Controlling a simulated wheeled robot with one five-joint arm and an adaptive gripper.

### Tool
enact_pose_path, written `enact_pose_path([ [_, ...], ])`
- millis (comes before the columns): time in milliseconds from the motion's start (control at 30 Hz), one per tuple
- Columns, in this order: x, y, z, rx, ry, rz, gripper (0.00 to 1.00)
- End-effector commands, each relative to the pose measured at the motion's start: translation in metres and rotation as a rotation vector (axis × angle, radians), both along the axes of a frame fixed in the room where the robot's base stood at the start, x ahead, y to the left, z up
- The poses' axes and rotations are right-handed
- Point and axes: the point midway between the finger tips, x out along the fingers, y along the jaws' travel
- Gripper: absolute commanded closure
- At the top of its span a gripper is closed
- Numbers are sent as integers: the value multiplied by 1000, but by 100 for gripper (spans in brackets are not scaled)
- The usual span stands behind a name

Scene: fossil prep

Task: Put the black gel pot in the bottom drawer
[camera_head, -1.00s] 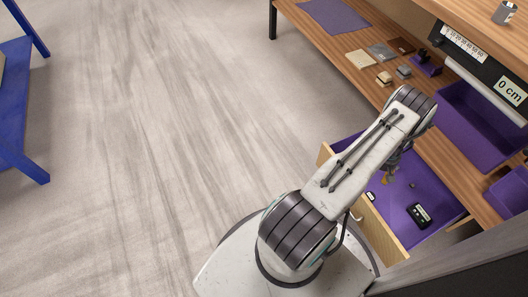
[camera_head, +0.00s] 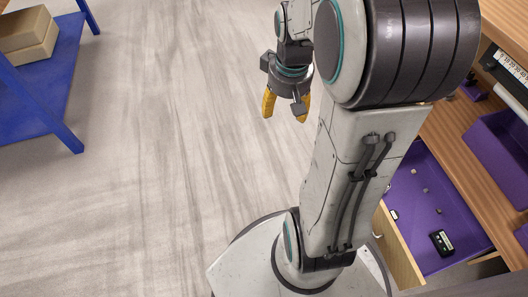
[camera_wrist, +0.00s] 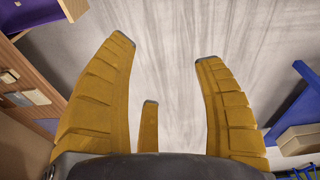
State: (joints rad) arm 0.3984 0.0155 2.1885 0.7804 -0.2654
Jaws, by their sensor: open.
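An open wooden drawer (camera_head: 388,240) with a purple lining stands pulled out below the bench at the lower right. A black item with a pale label (camera_head: 442,242) lies in it, with several tiny dark things beside it. I cannot tell whether any of these is the black gel pot. My gripper (camera_head: 286,112), with yellow fingers, hangs over the open floor to the left of the drawer, well apart from it. The fingers are spread and nothing is between them in the wrist view (camera_wrist: 165,80). My arm hides part of the bench and drawer.
The wooden bench (camera_head: 462,140) runs along the right, with a purple bin (camera_head: 497,150) on it. A blue rack (camera_head: 45,110) with tan boxes (camera_head: 28,38) stands at the left. The floor between them is clear.

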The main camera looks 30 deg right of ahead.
Motion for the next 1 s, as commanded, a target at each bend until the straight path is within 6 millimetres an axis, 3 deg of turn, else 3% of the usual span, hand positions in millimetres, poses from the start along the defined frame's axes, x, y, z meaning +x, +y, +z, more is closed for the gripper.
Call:
enact_pose_path([
  [33, -11, 25, 10, 1, -15, 30, 37],
  [100, -27, 50, 17, 5, -27, 55, 37],
  [200, -51, 78, 23, 13, -39, 85, 37],
  [333, -77, 102, 26, 23, -52, 115, 37],
  [600, -104, 120, 25, 35, -62, 142, 37],
  [1000, -106, 121, 25, 36, -62, 143, 37],
])
